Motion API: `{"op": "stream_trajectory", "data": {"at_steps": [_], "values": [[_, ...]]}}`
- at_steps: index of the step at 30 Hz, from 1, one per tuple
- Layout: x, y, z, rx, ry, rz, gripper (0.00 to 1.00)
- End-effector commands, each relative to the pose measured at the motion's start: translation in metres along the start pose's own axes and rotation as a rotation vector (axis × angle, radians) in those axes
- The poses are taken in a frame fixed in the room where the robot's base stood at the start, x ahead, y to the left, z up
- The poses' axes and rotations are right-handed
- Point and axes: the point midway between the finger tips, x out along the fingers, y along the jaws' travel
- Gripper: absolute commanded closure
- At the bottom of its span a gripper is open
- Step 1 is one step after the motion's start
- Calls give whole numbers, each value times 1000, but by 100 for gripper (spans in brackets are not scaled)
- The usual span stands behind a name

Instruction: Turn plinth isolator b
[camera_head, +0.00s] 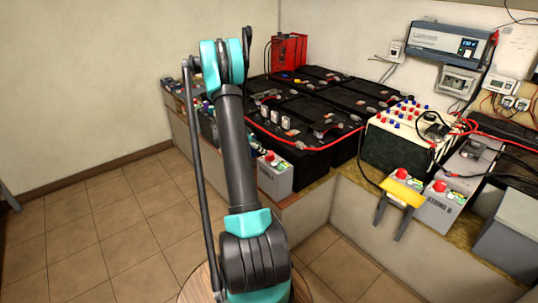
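Three grey boxes with red knobs stand along the plinth. One box (275,178) is left of centre with a red knob (270,156) on top. Two more stand close together at the right, with a left red knob (402,173) and a right red knob (439,186). A yellow plate with two dark prongs (402,192) partly covers the left box of this pair. My arm rises in the middle; I cannot make out my gripper.
Large black batteries (300,112) with red cables fill the plinth's corner. A cream box with coloured terminals (405,130) stands behind the right pair. A grey box (510,235) is at the far right. A wall charger (450,42) hangs above. The tiled floor (90,235) at left is clear.

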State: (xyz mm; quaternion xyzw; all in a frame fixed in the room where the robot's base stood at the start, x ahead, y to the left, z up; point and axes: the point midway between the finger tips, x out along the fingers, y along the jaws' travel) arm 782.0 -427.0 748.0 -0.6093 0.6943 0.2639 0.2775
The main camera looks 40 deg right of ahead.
Motion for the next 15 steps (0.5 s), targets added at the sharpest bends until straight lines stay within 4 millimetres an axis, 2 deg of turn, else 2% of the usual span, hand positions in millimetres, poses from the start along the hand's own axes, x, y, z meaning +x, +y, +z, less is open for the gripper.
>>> {"op": "stream_trajectory", "data": {"at_steps": [1, 6, 10, 15], "values": [[12, 1, 0, 2, 0, 2, 39], [40, 0, 0, 1, 0, 1, 39], [54, 0, 0, 0, 0, 1, 39], [62, 0, 0, -1, 0, 0, 39]]}}
